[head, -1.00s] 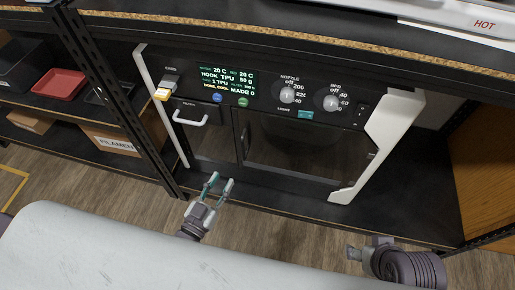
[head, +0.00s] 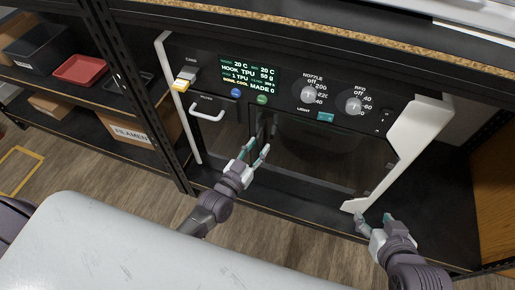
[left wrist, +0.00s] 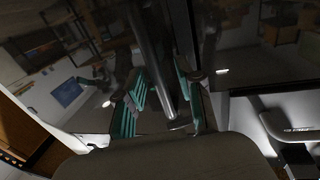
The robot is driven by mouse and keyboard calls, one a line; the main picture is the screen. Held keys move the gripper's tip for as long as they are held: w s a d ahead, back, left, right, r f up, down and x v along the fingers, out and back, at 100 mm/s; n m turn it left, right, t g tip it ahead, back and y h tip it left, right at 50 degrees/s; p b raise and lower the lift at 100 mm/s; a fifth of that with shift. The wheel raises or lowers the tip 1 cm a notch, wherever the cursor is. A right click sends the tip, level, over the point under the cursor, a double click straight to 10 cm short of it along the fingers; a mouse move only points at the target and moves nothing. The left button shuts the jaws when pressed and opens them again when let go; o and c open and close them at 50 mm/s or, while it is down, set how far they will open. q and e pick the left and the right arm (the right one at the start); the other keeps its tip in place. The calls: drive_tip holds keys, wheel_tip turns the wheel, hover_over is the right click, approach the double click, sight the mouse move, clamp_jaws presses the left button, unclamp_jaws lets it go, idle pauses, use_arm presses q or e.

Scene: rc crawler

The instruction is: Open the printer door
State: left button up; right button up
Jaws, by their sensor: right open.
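The printer (head: 225,50) stands on a dark shelf, and its wide dark glass door (head: 320,150) looks closed. A dark upright handle (head: 261,128) is at the door's left edge. My left gripper (head: 257,149) is open just in front of the handle's lower part. In the left wrist view, the dark handle bar (left wrist: 151,50) runs between the spread teal finger pads (left wrist: 168,100), with gaps showing; the glass door (left wrist: 55,75) reflects the room. My right gripper (head: 374,221) is open and empty, low at the printer's front right corner.
The filter drawer with a white handle (head: 207,116) is left of the door. Knobs (head: 309,94) and a screen (head: 248,75) are above. A black shelf post (head: 140,90) stands at left. A white surface (head: 120,240) fills the near foreground.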

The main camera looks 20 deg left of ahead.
use_arm(q)
drive_tip(key=shift+w, duration=0.1)
drive_tip(key=shift+c, duration=0.3)
clamp_jaws()
